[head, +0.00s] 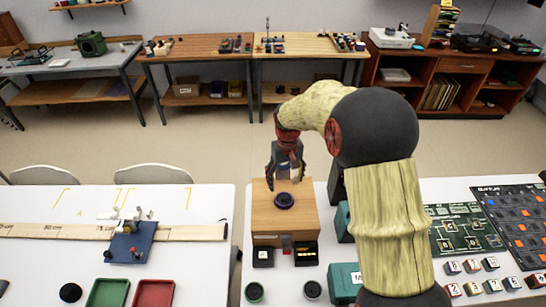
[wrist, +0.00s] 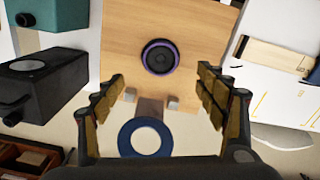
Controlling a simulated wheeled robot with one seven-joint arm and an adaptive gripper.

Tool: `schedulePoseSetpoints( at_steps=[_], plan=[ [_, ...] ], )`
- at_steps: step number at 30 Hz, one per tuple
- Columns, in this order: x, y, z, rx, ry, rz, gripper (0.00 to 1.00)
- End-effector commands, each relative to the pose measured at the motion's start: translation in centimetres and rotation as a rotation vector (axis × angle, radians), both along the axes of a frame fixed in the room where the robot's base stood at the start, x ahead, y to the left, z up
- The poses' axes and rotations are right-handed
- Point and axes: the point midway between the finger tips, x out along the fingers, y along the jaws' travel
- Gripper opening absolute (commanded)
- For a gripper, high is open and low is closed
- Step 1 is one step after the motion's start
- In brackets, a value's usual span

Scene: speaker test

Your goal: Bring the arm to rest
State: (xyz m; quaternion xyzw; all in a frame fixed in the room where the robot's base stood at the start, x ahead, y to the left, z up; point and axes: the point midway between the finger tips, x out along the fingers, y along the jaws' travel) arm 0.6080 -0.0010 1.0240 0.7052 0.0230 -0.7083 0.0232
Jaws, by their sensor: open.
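My gripper (head: 285,180) hangs fingers-down over the wooden speaker box (head: 265,222) in the head view. In the wrist view my gripper (wrist: 161,82) has its two fingers spread wide, with nothing clasped between the tips. The wooden box (wrist: 118,50) lies beyond them. Its dark round driver (head: 284,200) sits on the top panel, and in the wrist view the driver (wrist: 160,57) shows a purple rim. The arm is bent, reaching out over the table and down. The exact height of the fingertips above the panel is hard to tell.
A blue ring (wrist: 145,137) shows past the box's edge; its support is unclear. Teal boxes (head: 344,279) stand right of the speaker box, small dark units (head: 306,254) before it. Circuit boards (head: 463,233) lie right. A gap separates the left table (head: 60,255).

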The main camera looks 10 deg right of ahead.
Motion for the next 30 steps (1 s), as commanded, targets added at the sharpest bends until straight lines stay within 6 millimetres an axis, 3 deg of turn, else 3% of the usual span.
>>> schedulePoseSetpoints(
  at_steps=[7,12,30],
  plan=[
    [-0.6,0.0,-0.4,0.000,0.013,-0.012,0.73],
    [-4.7,0.0,-1.2,-0.001,0.068,-0.025,0.73],
    [-21.0,0.1,10.9,0.003,-0.111,-0.061,0.73]
  ],
)
